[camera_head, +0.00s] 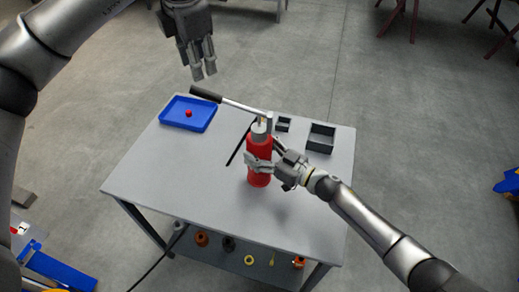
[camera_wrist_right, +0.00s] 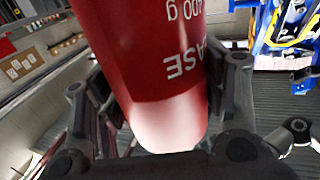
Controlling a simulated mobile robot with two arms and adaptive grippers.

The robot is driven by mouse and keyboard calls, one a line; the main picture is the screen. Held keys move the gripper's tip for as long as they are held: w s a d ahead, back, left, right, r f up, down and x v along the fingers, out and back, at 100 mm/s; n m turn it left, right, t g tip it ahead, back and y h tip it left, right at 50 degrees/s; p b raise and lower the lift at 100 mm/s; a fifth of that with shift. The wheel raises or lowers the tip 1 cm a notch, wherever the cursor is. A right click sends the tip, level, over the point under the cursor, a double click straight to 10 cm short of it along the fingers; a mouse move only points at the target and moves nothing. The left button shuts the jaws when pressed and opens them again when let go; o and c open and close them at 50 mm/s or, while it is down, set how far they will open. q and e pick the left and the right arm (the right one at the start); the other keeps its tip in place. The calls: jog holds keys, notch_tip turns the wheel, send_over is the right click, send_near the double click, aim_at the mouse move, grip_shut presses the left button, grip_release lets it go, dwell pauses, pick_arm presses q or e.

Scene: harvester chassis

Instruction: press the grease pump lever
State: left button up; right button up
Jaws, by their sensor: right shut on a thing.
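The grease pump is a red cylinder (camera_head: 259,150) with a metal head, standing upright on the grey table (camera_head: 190,215). Its lever is a metal rod with a black grip (camera_head: 206,94), reaching out to the left from the pump head, above the table. My right gripper (camera_head: 259,165) is shut around the lower red body; the right wrist view shows the red body (camera_wrist_right: 160,60) between its fingers. My left gripper (camera_head: 204,72) is in the air above and behind the black grip, apart from it, fingers pointing down. Its finger gap is too small to judge.
A blue tray (camera_head: 172,123) with a small red piece (camera_head: 188,114) lies at the table's back left. Two dark open boxes, one small (camera_head: 283,125) and one larger (camera_head: 320,138), stand right of the pump. A lower shelf (camera_head: 215,253) holds several small parts. The table's front left is clear.

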grip_shut()
pick_arm(q)
jog(key=shift+r+n, duration=0.1)
jog(key=shift+n, duration=0.3)
jog(key=c, duration=0.6)
jog(key=shift+a+r+n, duration=0.1)
jog(key=shift+n, duration=0.5)
grip_shut()
jog(key=a+r+n+g+h, duration=0.1)
jog(key=r+n+h, duration=0.2)
jog(key=n, duration=0.9)
jog(key=a+r+n+g+h, duration=0.1)
jog(key=a+r+n+h, duration=0.1)
jog(key=n, duration=1)
jog(key=shift+r+h, duration=0.4)
jog(key=shift+h, duration=0.1)
